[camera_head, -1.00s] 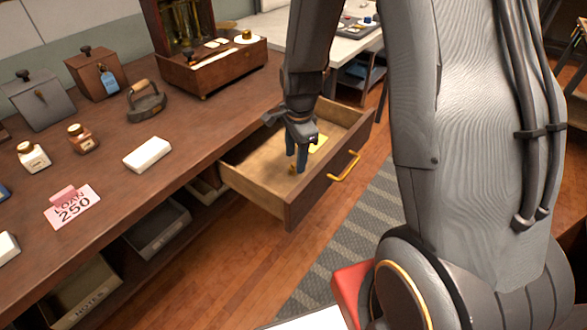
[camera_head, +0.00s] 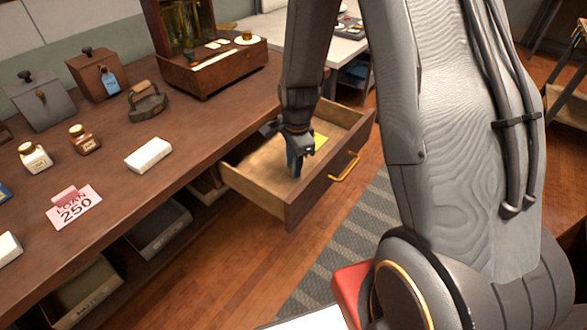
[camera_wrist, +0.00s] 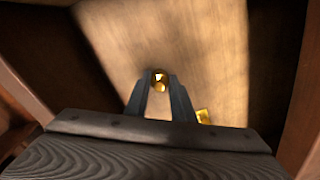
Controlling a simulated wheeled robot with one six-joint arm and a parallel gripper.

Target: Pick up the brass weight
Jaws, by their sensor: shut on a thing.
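The brass weight (camera_wrist: 160,80) is a small shiny gold piece. In the wrist view it sits between the two fingertips of my gripper (camera_wrist: 160,84), which is shut on it. In the head view my gripper (camera_head: 295,168) reaches down into the open wooden drawer (camera_head: 258,202); the fingers mostly hide the weight there. I cannot tell whether the weight touches the drawer floor. A yellow item (camera_head: 320,140) lies in the drawer beside my gripper; a gold-yellow piece also shows right of the fingers in the wrist view (camera_wrist: 203,116).
The drawer's walls stand close around my gripper, with a brass handle (camera_head: 344,167) on its front. The counter (camera_head: 190,150) to the left holds a white block (camera_head: 148,154), small bottles (camera_head: 84,139), a dark iron (camera_head: 146,101) and a wooden scale case (camera_head: 210,66).

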